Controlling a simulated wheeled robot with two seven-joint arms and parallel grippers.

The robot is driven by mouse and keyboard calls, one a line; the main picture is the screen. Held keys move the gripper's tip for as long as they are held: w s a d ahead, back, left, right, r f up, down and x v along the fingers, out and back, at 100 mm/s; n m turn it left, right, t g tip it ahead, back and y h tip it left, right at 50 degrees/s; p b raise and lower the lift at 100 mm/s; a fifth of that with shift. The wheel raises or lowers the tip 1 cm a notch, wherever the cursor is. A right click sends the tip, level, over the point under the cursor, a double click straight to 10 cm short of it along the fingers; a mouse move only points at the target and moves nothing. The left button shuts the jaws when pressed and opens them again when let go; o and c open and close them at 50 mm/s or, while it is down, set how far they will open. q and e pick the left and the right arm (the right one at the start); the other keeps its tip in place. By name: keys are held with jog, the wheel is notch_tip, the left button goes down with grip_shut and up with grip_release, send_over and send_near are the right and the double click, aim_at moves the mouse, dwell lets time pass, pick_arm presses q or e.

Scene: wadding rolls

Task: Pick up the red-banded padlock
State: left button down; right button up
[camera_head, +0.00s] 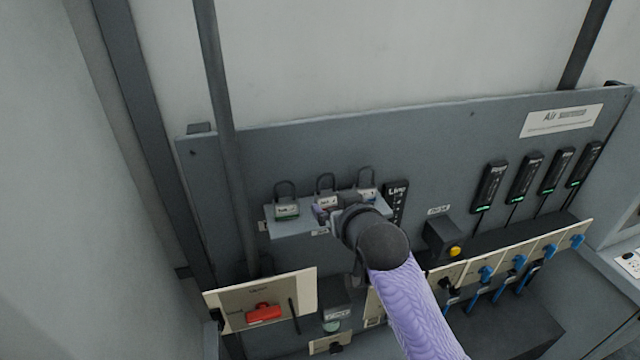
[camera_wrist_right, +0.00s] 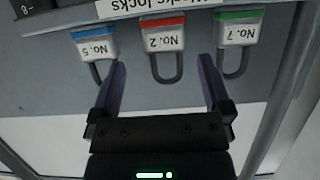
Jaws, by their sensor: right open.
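The red-banded padlock, marked No. 2, hangs in the middle of a row of three. It shows upside down in the right wrist view (camera_wrist_right: 163,40) and is partly covered by my right arm in the head view (camera_head: 326,202). My right gripper (camera_wrist_right: 162,75) is open and empty. Its two fingers point toward the row, one on each side of the red padlock's shackle, with clear gaps. My left gripper is not in view.
A green-banded padlock No. 7 (camera_wrist_right: 238,36) and a blue-banded padlock No. 5 (camera_wrist_right: 94,45) hang on either side, close to the finger lines. A grey panel (camera_head: 440,130) stands behind. A red item (camera_head: 264,313) sits on a pale board lower left.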

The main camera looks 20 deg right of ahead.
aim_at(328, 202)
jog(key=x, duration=0.6)
jog(key=shift+w+a+f, duration=0.1)
jog(key=shift+a+f, duration=0.15)
jog(key=shift+f, duration=0.15)
grip_shut()
